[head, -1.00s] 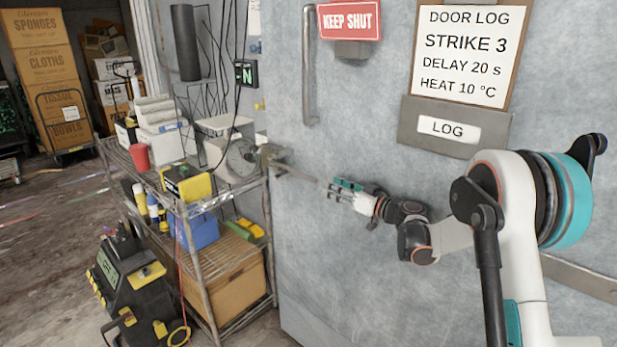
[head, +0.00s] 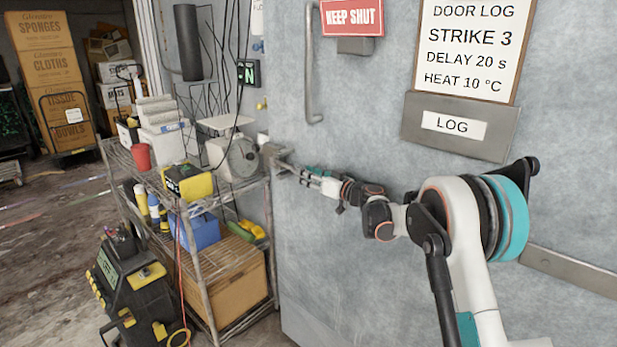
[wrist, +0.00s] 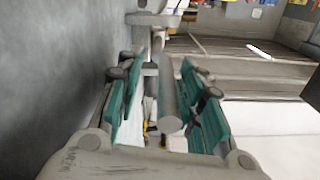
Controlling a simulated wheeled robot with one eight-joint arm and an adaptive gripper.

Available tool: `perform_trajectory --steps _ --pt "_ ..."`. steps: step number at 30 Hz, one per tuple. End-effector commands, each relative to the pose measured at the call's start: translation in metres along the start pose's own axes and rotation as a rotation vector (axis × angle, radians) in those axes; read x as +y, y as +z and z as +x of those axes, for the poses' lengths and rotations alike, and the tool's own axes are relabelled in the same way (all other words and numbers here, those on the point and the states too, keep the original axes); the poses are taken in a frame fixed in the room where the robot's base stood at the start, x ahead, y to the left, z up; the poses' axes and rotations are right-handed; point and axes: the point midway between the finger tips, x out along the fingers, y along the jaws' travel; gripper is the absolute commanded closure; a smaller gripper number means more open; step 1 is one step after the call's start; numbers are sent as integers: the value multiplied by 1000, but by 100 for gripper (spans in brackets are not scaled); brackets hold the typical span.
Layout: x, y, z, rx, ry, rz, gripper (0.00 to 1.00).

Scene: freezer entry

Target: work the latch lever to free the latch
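The latch (head: 275,153) is a metal block at the left edge of the grey freezer door in the head view. Its lever is a grey round bar that points out to the right, mostly hidden by my gripper (head: 306,177) in that view. In the wrist view the lever (wrist: 170,105) lies lengthwise between my two teal-padded fingers, nearer the right one. The fingers are apart and do not look closed on the bar. I cannot tell whether the right finger touches it.
A wire shelf rack (head: 200,268) with a scale (head: 238,157), boxes and bottles stands just left of the door edge. A black and yellow machine (head: 130,285) stands in front of it. A vertical door handle (head: 311,70) is above the latch. The door face below my arm is clear.

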Motion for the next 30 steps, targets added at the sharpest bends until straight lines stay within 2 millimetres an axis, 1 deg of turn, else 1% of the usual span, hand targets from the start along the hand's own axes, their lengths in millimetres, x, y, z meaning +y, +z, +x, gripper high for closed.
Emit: perform_trajectory --steps 2,3,5,6,7,14,17,30 --pt "0 0 0 0 0 0 65" --pt "0 0 0 0 0 0 70" --pt "0 0 0 0 0 0 83" --pt "0 0 0 0 0 0 92" --pt "0 0 0 0 0 0 99" --pt "1 0 -1 1 5 0 100" --pt "-4 0 0 5 26 0 100" --pt "-52 11 12 57 289 0 100"
